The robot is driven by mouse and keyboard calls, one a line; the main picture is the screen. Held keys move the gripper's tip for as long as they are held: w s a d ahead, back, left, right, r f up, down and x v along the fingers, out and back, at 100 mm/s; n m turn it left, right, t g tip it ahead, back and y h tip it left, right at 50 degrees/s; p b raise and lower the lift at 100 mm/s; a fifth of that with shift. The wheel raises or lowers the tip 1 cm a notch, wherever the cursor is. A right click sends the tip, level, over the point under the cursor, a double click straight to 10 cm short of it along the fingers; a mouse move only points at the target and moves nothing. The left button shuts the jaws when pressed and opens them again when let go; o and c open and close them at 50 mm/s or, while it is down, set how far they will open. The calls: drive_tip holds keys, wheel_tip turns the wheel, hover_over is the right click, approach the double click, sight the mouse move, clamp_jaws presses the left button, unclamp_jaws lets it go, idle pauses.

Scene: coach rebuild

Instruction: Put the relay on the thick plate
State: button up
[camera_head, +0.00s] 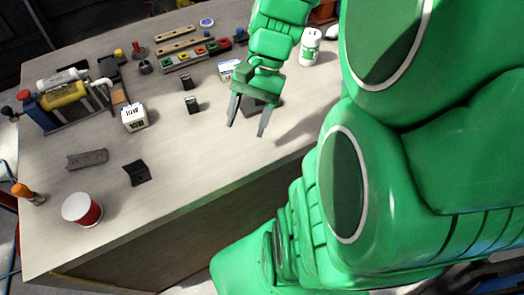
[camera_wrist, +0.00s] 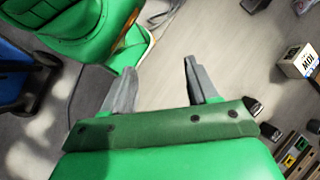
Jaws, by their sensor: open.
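My gripper (camera_head: 246,130) is open and empty above the bare front part of the table, with its fingers pointing down; its fingers also show in the wrist view (camera_wrist: 159,65). Two small dark blocks, one nearer (camera_head: 192,103) and one farther (camera_head: 187,82), stand left of my gripper; either could be the relay, I cannot tell which. A grey flat plate with holes (camera_head: 87,159), likely the thick plate, lies at the left, well away from my gripper.
A black angled bracket (camera_head: 136,172) and a red-and-white cup (camera_head: 82,210) are at the front left. A white printed box (camera_head: 134,117) stands behind the bracket. A bottle (camera_head: 310,46) and coloured connector strip (camera_head: 197,54) are at the back. The table's middle front is clear.

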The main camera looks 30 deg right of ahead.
drive_tip(key=s+a+r+n+t+h, duration=0.1)
drive_tip(key=s+a+n+h, duration=0.1)
drive_tip(key=s+n+h, duration=0.3)
drive_tip(key=shift+s+r+n+h, duration=0.2)
drive_tip(key=shift+s+n+h, duration=0.1)
drive_tip(key=shift+s+n, duration=1.8)
drive_tip(key=shift+s+m, duration=0.25)
drive_tip(key=shift+m, duration=0.05)
